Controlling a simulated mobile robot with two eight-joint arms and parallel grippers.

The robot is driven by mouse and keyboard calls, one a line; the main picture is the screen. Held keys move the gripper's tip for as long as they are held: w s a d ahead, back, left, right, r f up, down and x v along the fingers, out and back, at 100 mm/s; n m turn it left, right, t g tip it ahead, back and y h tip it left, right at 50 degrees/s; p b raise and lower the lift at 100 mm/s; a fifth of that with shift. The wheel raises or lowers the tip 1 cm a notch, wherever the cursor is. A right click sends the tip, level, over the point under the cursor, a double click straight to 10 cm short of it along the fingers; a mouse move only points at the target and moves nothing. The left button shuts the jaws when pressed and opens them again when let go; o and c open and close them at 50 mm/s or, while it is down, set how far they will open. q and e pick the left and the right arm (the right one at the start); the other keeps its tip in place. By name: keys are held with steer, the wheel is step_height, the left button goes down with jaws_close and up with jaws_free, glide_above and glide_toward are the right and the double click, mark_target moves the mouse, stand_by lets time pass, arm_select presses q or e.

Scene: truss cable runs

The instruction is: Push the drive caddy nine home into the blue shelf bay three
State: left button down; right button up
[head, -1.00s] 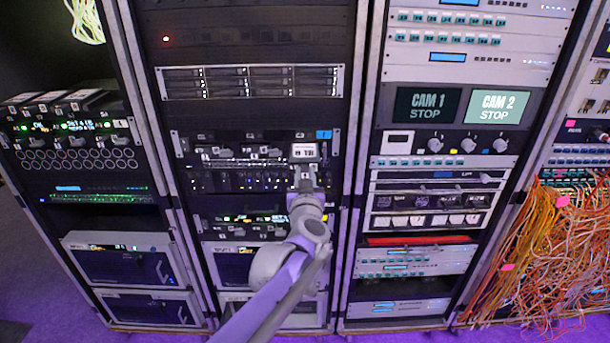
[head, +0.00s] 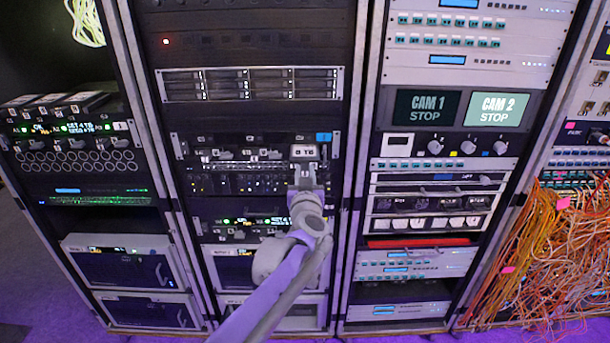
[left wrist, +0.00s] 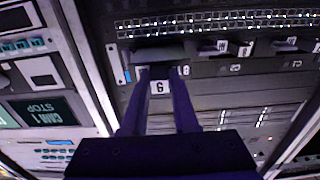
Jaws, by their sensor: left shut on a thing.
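The drive caddy nine (head: 303,151), with a pale "8 TB" front label in the head view, is at the right end of the shelf (head: 253,139) that bears a blue tag (head: 323,137). My left gripper (head: 304,172) is in front of it, shut on it. In the left wrist view, which is turned over, the two fingers (left wrist: 159,73) reach to the caddy's dark front, beside a white "9" plate (left wrist: 159,87). How deep the caddy sits in the bay is hidden. My right gripper is out of view.
Other caddies with handles (head: 222,155) stand to the left on the same shelf. A rack post (head: 355,150) rises close on the right. A unit with lit rows (head: 235,183) lies just below. Orange cables (head: 545,250) hang far right.

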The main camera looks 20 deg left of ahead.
mark_target(304, 158)
arm_select(q)
steer(key=shift+w+a, duration=0.15)
steer(key=shift+w, duration=0.35)
stand_by(0.4)
steer(key=shift+w, duration=0.1)
steer(key=shift+x, duration=2.95)
steer(key=shift+w+a, duration=0.15)
steer(key=shift+w+a+p, duration=0.1)
steer(key=shift+w+p, duration=0.2)
steer(key=shift+w, duration=0.1)
steer(key=c, duration=0.6)
jaws_free()
steer(key=shift+f, duration=0.1)
